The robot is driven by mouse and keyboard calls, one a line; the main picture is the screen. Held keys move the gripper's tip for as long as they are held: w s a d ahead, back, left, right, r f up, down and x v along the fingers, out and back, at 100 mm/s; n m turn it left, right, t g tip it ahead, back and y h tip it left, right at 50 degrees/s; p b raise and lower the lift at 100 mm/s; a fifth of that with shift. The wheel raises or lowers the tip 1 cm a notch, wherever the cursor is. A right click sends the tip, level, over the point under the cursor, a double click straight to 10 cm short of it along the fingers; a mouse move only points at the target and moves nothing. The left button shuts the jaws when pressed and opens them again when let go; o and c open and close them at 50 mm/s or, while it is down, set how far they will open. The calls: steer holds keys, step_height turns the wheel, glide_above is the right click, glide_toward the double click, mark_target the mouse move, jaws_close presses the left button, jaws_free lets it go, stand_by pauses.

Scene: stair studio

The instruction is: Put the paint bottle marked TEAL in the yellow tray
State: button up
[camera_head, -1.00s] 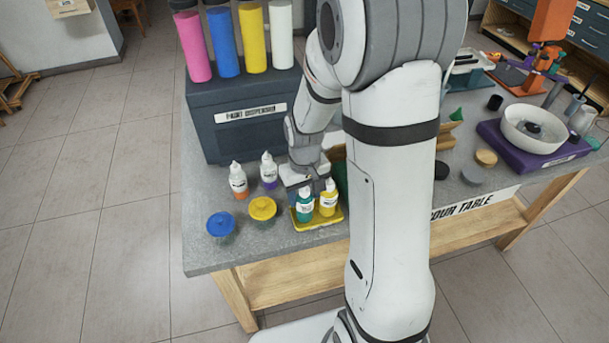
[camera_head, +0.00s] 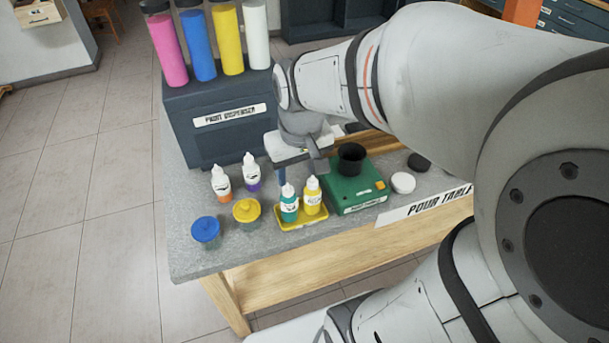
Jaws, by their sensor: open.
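The teal paint bottle (camera_head: 289,206) stands upright in the yellow tray (camera_head: 318,221), at its left end. A yellow paint bottle (camera_head: 313,196) stands beside it in the same tray. The label on the teal bottle is too small to read. My gripper (camera_head: 299,172) is open above and just behind the two bottles, with its fingers pointing down. It appears clear of the teal bottle, and nothing shows between its fingers.
An orange bottle (camera_head: 222,184) and a purple bottle (camera_head: 251,173) stand left of the tray. A blue-lidded jar (camera_head: 206,230) and a yellow-lidded jar (camera_head: 246,212) are nearer the edge. A green device (camera_head: 356,188) with a black cup stands right. The paint dispenser (camera_head: 222,130) is behind.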

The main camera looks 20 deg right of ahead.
steer(key=s+r+t, duration=0.1)
steer(key=s, duration=0.5)
steer(key=shift+s+r+m, duration=0.25)
steer(key=shift+r+m, duration=0.1)
steer(key=shift+m, duration=0.05)
steer(key=shift+d, duration=0.1)
stand_by(0.7)
